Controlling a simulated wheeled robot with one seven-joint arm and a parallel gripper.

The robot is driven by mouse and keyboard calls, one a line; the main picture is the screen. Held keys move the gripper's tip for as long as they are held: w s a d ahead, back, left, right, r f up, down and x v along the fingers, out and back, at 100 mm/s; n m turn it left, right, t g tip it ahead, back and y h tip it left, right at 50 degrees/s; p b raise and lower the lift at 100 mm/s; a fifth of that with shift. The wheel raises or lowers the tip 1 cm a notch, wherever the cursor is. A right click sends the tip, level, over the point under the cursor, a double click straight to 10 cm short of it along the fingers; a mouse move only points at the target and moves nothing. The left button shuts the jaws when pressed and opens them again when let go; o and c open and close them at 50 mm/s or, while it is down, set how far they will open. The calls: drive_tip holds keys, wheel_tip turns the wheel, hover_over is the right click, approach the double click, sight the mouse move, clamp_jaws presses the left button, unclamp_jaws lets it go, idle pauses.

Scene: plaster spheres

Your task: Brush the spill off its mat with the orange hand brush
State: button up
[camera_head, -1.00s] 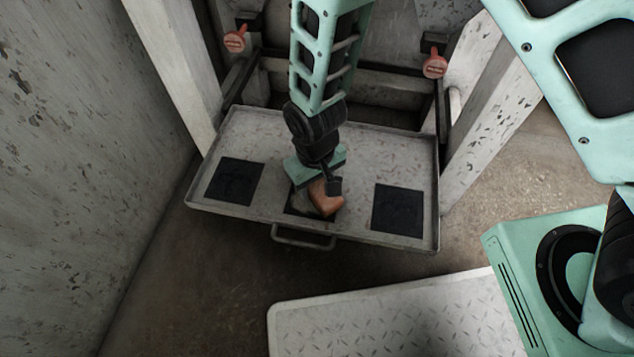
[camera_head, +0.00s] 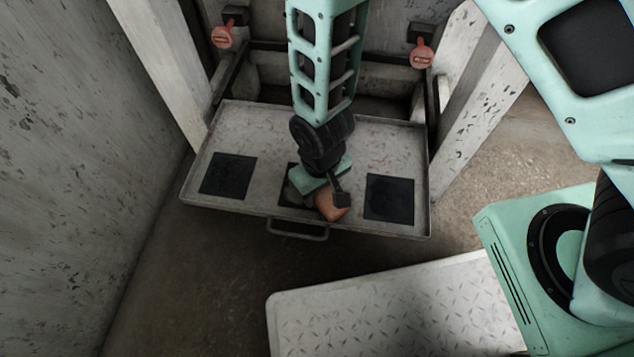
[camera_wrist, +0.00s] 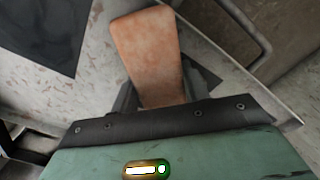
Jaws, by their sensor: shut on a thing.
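The orange hand brush (camera_head: 331,203) is in my gripper (camera_head: 327,196), low over the front middle of the grey tray. In the wrist view the brush (camera_wrist: 150,52) shows as a worn orange block between the two dark fingers of my gripper (camera_wrist: 160,100). Its bristles are hidden. The middle black mat (camera_head: 291,197) is mostly covered by my gripper and the brush. A left mat (camera_head: 228,176) and a right mat (camera_head: 389,198) lie bare to view, dark, with no spill that I can make out. Any spill on the middle mat is hidden.
The grey tray (camera_head: 237,125) has a raised rim and a front handle (camera_head: 297,229). Posts stand at both sides behind it, with red round-ended levers, one left (camera_head: 222,36) and one right (camera_head: 421,53). A pale wall is at the left.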

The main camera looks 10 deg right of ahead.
drive_tip(key=shift+w+a, duration=0.1)
drive_tip(key=shift+w+a+p, duration=0.25)
drive_tip(key=shift+w+a, duration=0.05)
drive_tip(key=shift+w, duration=0.35)
drive_tip(key=shift+w+a+p, duration=0.2)
drive_tip(key=shift+w+a, duration=0.05)
drive_tip(key=shift+w, duration=0.35)
drive_tip(key=shift+w+a+p, duration=0.25)
drive_tip(key=shift+w+a, duration=0.05)
drive_tip(key=shift+w, duration=0.35)
drive_tip(key=shift+s+d+r+p, duration=0.25)
drive_tip(key=shift+s+r+p, duration=0.15)
drive_tip(key=shift+s+p, duration=0.15)
drive_tip(key=shift+s+d+r+p, duration=0.2)
drive_tip(key=shift+s+r+p, duration=0.2)
drive_tip(key=shift+s, duration=0.1)
drive_tip(key=shift+f, duration=0.1)
drive_tip(key=shift+s, duration=0.1)
drive_tip(key=shift+s+a, duration=0.2)
drive_tip(key=shift+s, duration=0.15)
drive_tip(key=shift+f, duration=0.1)
drive_tip(key=shift+f, duration=0.65)
